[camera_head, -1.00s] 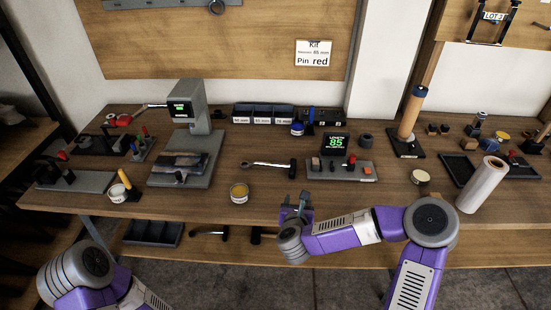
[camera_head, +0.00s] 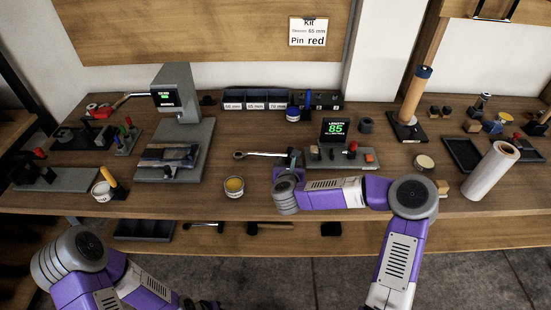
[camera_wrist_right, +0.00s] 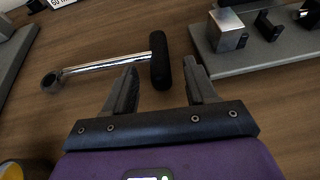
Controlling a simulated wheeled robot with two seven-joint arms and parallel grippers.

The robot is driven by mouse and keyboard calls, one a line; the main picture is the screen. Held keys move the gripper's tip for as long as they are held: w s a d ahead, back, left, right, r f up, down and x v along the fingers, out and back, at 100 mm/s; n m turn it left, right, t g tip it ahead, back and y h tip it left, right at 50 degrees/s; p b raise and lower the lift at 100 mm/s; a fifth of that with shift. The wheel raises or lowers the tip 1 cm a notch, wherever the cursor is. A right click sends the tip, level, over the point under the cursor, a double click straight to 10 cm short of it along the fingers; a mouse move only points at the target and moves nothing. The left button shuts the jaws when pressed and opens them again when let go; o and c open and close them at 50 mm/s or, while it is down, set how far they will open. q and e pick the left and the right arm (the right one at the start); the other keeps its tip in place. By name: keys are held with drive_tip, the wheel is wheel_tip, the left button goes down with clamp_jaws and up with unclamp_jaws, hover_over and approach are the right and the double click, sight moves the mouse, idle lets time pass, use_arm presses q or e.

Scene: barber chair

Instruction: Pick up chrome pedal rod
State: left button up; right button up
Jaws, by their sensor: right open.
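The chrome pedal rod (camera_head: 262,155) lies on the wooden bench, with a ring at its left end and a black pedal bar at its right end. In the right wrist view its shiny shaft (camera_wrist_right: 105,63) runs to the upright-looking black bar (camera_wrist_right: 160,62). My right gripper (camera_head: 291,160) is open at the bar end and partly hides it in the head view. In the wrist view its fingertips (camera_wrist_right: 160,68) are either side of the bar's lower part; I see no clear contact. My left gripper (camera_head: 205,304) barely shows at the bottom edge.
A grey fixture with the "85" display (camera_head: 335,130) stands just right of the rod. A yellow-topped tin (camera_head: 234,187) sits in front-left, a grey press (camera_head: 178,135) further left. Labelled bins (camera_head: 258,102) stand behind.

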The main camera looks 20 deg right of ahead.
clamp_jaws()
idle(0.3)
drive_tip(key=shift+r, duration=0.1)
